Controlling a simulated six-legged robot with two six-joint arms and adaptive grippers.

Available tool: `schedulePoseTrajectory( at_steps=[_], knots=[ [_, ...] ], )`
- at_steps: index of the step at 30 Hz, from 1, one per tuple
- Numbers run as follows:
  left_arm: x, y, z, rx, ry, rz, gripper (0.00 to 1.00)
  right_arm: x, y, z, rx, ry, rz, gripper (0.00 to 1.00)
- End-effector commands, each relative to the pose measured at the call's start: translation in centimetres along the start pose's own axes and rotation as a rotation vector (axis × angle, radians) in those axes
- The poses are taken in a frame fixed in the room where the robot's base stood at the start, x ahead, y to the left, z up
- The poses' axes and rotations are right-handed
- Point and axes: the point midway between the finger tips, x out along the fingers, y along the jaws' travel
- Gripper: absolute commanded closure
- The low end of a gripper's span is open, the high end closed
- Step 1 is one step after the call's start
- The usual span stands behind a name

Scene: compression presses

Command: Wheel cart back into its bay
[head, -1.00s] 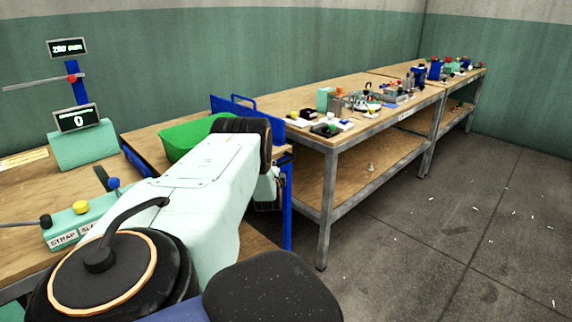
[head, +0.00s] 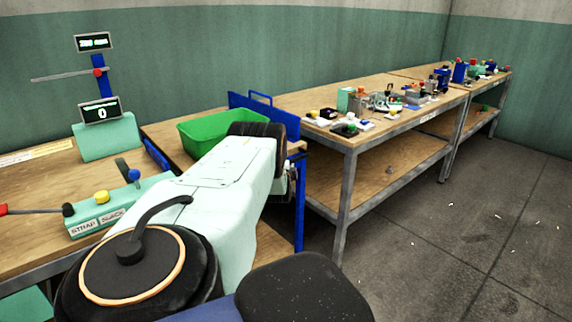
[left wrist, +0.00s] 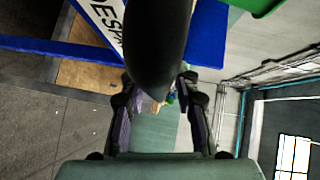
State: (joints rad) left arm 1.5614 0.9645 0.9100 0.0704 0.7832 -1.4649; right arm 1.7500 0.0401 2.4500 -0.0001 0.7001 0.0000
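The cart shows in the head view, left of centre, with a wooden top, a blue frame (head: 299,215) and a raised blue end panel (head: 236,101) with a handle loop. A green bin (head: 196,139) stands on it. My left arm crosses in front of the cart and hides part of it, and hides my left gripper there. In the left wrist view my left gripper (left wrist: 158,105) has its two fingers apart. A dark rounded shape covers much of the space above them. The blue panel (left wrist: 207,35) with white lettering is beside it. My right gripper is out of view.
A bench with a strap control box (head: 88,222) and a display (head: 100,110) stands at the left. Long metal-legged workbenches (head: 345,190) holding small parts run along the back wall to the right. The grey floor (head: 470,220) at the right is open.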

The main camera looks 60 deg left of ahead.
Motion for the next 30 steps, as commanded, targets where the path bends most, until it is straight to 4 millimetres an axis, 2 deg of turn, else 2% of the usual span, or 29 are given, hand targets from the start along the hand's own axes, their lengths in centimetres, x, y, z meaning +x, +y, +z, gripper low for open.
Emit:
schedulePoseTrajectory(
  at_steps=[14, 30],
  knots=[
    [-0.5, 0.2, 0.0, 0.0, 0.0, 0.005, 0.63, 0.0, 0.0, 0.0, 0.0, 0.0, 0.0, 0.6],
    [-5.8, 0.1, 0.0, -0.004, -0.001, 0.006, 0.63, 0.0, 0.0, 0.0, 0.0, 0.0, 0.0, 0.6]
  ],
)
